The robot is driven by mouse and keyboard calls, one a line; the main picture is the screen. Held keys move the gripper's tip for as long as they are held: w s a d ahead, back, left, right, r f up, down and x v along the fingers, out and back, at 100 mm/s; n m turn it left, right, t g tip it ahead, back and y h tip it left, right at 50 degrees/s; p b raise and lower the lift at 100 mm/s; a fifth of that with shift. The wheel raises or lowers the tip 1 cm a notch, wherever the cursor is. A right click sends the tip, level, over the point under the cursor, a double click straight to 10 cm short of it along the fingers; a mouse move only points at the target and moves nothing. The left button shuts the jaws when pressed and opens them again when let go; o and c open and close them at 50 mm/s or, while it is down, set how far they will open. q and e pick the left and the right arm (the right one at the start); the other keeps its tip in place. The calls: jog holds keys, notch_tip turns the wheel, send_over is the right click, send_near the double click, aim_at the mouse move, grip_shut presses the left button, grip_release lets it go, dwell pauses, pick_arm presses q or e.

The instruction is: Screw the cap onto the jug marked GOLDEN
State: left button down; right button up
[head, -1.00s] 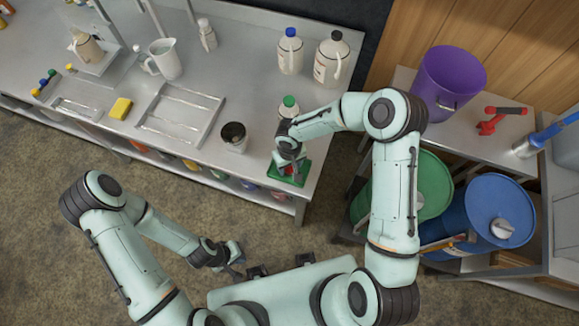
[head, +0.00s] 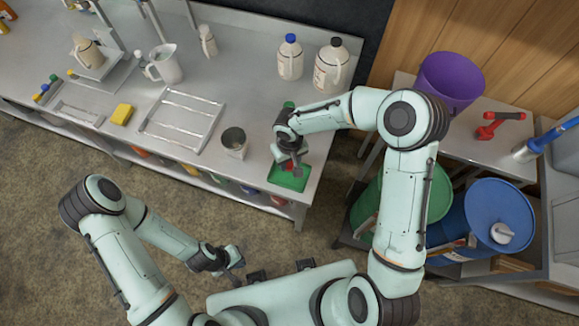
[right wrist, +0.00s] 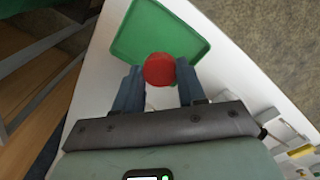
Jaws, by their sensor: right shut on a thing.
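My right gripper (head: 290,162) is shut on a red cap (right wrist: 159,70), which sits between its fingertips over the green tray (head: 288,181). The tray also shows in the right wrist view (right wrist: 135,35). No label reading GOLDEN is legible. A pale jug on a stand (head: 90,54) at the left shows no coloured cap. Jugs with a blue cap (head: 290,62) and a black cap (head: 331,68) stand at the back right. A green-capped jug (head: 289,104) is mostly hidden behind my right arm. My left gripper (head: 236,265) hangs in front of the bench, its jaws too small to judge.
A dark-filled cup (head: 234,143), a metal rack (head: 181,126), a yellow sponge (head: 122,113) and a clear pitcher (head: 164,65) stand on the bench. To the right are a purple bucket (head: 451,82), a green drum (head: 437,190) and a blue drum (head: 492,222).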

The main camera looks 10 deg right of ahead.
aim_at(290, 164)
notch_tip(290, 164, up, 13)
jog(key=shift+p, duration=0.35)
